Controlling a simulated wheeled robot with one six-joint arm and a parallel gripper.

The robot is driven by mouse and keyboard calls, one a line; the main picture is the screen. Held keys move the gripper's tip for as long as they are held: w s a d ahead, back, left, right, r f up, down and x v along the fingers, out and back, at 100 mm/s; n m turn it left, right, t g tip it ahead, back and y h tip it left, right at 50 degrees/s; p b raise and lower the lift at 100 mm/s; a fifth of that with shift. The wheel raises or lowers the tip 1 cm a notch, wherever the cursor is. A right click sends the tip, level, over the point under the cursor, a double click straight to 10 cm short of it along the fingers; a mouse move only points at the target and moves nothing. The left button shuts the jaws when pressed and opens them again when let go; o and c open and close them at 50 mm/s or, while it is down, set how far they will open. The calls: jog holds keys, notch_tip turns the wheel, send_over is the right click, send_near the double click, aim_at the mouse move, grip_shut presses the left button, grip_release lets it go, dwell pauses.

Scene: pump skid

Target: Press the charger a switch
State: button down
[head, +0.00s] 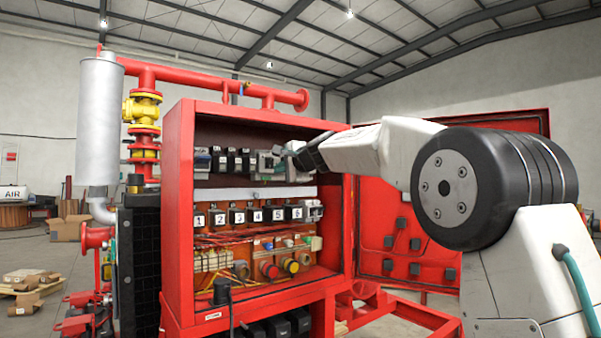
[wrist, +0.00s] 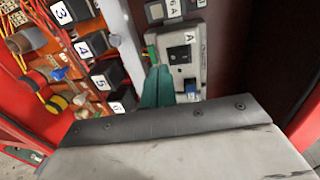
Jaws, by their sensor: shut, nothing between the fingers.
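Charger A is a grey unit (wrist: 207,60) marked "A" in the wrist view, with a black switch (wrist: 180,53) on its face. In the head view the charger (head: 264,165) sits at the right end of the upper row in the red cabinet. My gripper (wrist: 159,70) is shut and empty, its teal fingers beside the lower left part of the charger's face in the wrist view. I cannot tell whether the fingertips touch it. In the head view my gripper (head: 286,152) is in front of the charger, and my wrist hides part of the upper right of the cabinet.
The red cabinet (head: 180,220) is open, its door (head: 405,235) swung out to the right. Numbered black relays (head: 239,216) line the middle row beneath a pale duct (head: 240,194). Wires, yellow and red knobs lie below. A dark cabinet wall (wrist: 245,50) is right of the charger.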

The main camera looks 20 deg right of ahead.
jog(key=s+d+f, duration=0.1)
jog(key=s+d, duration=0.2)
jog(key=s, duration=0.6)
jog(key=shift+f, duration=0.25)
jog(key=s+a+f+n+g, duration=0.2)
jog(key=s+f+n+g, duration=0.2)
jog(key=s+f, duration=0.55)
jog(key=s+a+f+n+g, duration=0.2)
jog(key=s+f+n+g, duration=0.25)
jog(key=s+f, duration=0.45)
jog(key=s+d+f+n+g+h, duration=0.1)
jog(key=s+f, duration=0.4)
jog(key=s, duration=0.5)
jog(key=s+d+f+n+g+h, duration=0.2)
jog(key=s+f, duration=0.4)
jog(key=s, duration=0.5)
jog(key=s+d+f+n+g+h, duration=0.2)
jog(key=s+f, duration=0.3)
jog(key=s, duration=0.6)
jog(key=shift+d+f+n+g, duration=0.15)
jog(key=shift+d+n+g, duration=0.05)
jog(key=shift+n+g, duration=0.15)
